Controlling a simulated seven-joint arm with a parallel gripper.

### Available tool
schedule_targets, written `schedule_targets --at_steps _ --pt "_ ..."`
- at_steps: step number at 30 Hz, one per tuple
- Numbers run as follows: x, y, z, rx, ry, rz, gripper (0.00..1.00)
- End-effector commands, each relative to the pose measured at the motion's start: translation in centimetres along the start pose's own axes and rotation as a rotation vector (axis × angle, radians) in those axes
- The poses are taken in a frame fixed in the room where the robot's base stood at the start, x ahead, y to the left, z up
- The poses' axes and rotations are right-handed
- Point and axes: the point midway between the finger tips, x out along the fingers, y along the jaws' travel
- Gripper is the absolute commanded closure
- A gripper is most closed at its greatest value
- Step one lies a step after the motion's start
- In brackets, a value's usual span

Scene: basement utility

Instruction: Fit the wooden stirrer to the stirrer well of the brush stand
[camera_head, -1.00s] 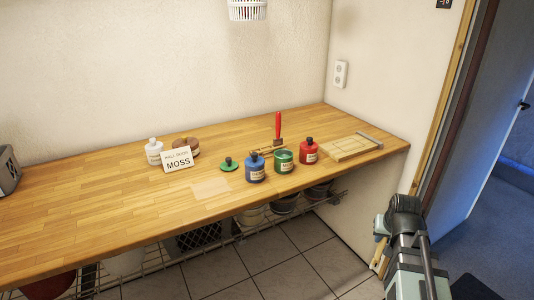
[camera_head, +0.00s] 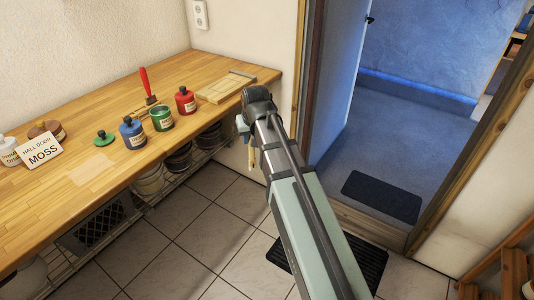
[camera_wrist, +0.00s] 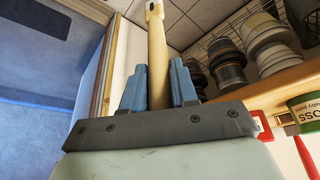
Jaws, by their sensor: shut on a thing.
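My gripper (camera_head: 246,134) is shut on the wooden stirrer (camera_head: 252,157), off the front right corner of the bench. In the wrist view the pale stirrer (camera_wrist: 156,38) stands between the two blue fingers (camera_wrist: 158,85), its far end rounded. A red-handled brush (camera_head: 146,82) stands upright on the bench behind the paint jars. A low wooden piece at its foot, seemingly the brush stand (camera_head: 142,109), is partly hidden by the jars. I cannot make out its stirrer well.
Blue (camera_head: 132,133), green (camera_head: 162,118) and red (camera_head: 186,101) jars stand in a row on the bench (camera_head: 75,195). Pots fill the rack below. A doorway opens at right.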

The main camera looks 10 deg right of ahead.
Motion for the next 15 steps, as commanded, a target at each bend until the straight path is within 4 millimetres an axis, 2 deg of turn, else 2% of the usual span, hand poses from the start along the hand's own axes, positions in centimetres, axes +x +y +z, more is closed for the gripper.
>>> schedule_targets --at_steps 1,3,8,15 --pt "-0.8 -1.4 -2.2 -0.017 0.002 -0.007 1.00" --pt "-2.0 -3.2 -4.1 -0.038 0.003 -0.016 1.00" --pt "-4.8 -7.4 -8.0 -0.083 0.002 -0.035 1.00" --pt "-9.9 -13.8 -13.2 -0.150 0.002 -0.063 1.00"
